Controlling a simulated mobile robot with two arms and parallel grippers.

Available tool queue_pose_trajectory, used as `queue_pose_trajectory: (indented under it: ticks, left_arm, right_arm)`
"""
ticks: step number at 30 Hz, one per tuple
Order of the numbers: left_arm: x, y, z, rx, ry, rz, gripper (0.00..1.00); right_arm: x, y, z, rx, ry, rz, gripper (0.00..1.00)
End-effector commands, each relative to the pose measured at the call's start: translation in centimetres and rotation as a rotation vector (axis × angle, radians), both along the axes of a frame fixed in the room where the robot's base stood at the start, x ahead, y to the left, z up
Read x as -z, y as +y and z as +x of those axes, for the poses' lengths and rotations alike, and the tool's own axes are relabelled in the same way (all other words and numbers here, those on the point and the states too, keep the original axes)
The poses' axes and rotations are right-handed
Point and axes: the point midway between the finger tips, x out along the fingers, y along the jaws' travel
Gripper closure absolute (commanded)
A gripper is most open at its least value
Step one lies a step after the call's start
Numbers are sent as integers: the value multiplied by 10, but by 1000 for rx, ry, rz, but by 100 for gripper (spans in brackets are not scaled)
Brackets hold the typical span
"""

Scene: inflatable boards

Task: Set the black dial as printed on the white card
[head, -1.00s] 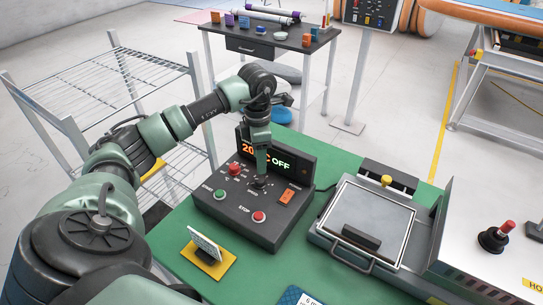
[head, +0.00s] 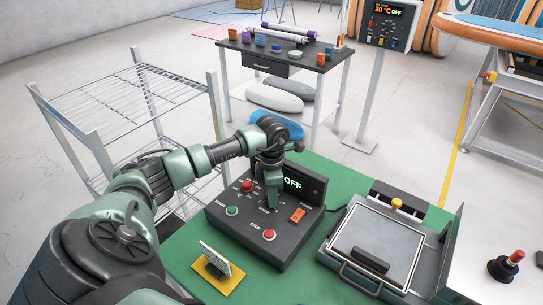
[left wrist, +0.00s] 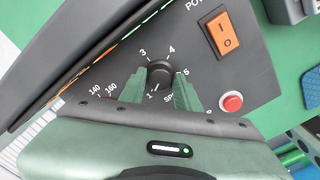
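The black dial (left wrist: 158,72) shows in the left wrist view on the dark control box (head: 246,231), among printed numbers including 1, 3, 4 and 5. A pale mark on it is near the 1. My left gripper (head: 272,206) points down over it in the head view. In the left wrist view its green fingers (left wrist: 159,88) flank the dial closely; I cannot tell whether they press on it. The white card (head: 215,259) stands tilted on a yellow base at the box's front left; its print is unreadable from here. My right gripper is out of view.
The box also carries a green button (head: 232,211), a red button (head: 269,235) and an orange switch (head: 297,214). A flat press (head: 371,238) stands to its right on the green mat. A wire rack (head: 125,105) stands behind my left arm.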

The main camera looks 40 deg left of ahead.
Motion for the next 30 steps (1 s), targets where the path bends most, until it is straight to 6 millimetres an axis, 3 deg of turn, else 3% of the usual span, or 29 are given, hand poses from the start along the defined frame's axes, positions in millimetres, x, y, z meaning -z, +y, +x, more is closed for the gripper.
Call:
queue_pose_trajectory:
  ticks: [1,3,17,30]
  left_arm:
    - [0,0,0,0,0,0,84]
    - [0,0,0,0,0,0,100]
    - [2,1,1,94,-2,1,100]
    - [3,1,1,469,-5,1,100]
  right_arm:
    - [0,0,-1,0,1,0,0]
    - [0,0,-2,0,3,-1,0]
    - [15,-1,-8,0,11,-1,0]
    - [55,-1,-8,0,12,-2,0]
